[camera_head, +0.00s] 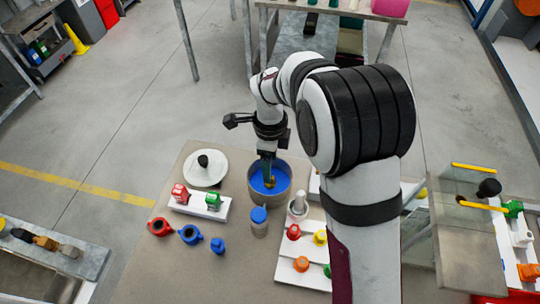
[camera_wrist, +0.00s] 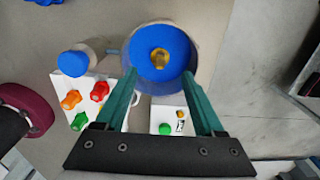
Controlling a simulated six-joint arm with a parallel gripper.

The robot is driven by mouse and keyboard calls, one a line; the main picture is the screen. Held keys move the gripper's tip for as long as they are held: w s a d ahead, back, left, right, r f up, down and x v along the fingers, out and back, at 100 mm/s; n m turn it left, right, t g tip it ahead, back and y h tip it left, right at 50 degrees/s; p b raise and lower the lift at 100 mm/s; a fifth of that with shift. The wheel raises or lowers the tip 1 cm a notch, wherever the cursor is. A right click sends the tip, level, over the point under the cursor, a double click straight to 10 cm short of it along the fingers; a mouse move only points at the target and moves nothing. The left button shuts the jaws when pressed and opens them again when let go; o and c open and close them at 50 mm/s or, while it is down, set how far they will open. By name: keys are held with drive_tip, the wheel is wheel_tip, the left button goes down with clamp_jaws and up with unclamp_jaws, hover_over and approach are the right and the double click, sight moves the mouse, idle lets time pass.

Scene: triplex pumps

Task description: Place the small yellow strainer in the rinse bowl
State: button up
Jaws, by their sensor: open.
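The rinse bowl (camera_head: 284,195) is a grey metal bowl with a bright blue inside, standing on the grey-brown table; it also shows at the top of the wrist view (camera_wrist: 214,48). The small yellow strainer (camera_wrist: 160,58) is inside the bowl against the blue; a bit of it shows in the head view (camera_head: 270,183). My gripper (camera_wrist: 160,76) points down over the bowl with its two green fingers apart. The strainer appears between and just beyond the fingertips, with blue visible on both sides of it. I cannot tell its exact depth in the bowl.
A blue-capped jar (camera_head: 259,222) stands close in front of the bowl. A white lid with a black knob (camera_head: 204,167) lies to its left. White racks (camera_head: 304,275) with coloured fittings stand nearby. Loose red (camera_head: 160,227) and blue fittings (camera_head: 190,235) lie at left; the table's front left is clear.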

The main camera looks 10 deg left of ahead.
drive_tip(key=s+d+r+n, duration=0.4)
drive_tip(key=s+d+r, duration=0.45)
drive_tip(key=r, duration=0.25)
drive_tip(key=s+d+n+y, duration=0.1)
drive_tip(key=s+d+n, duration=0.2)
drive_tip(key=s, duration=0.5)
drive_tip(key=s+d+n, duration=0.4)
drive_tip(key=s+n, duration=0.1)
drive_tip(key=s, duration=0.3)
drive_tip(key=shift+y, duration=0.4)
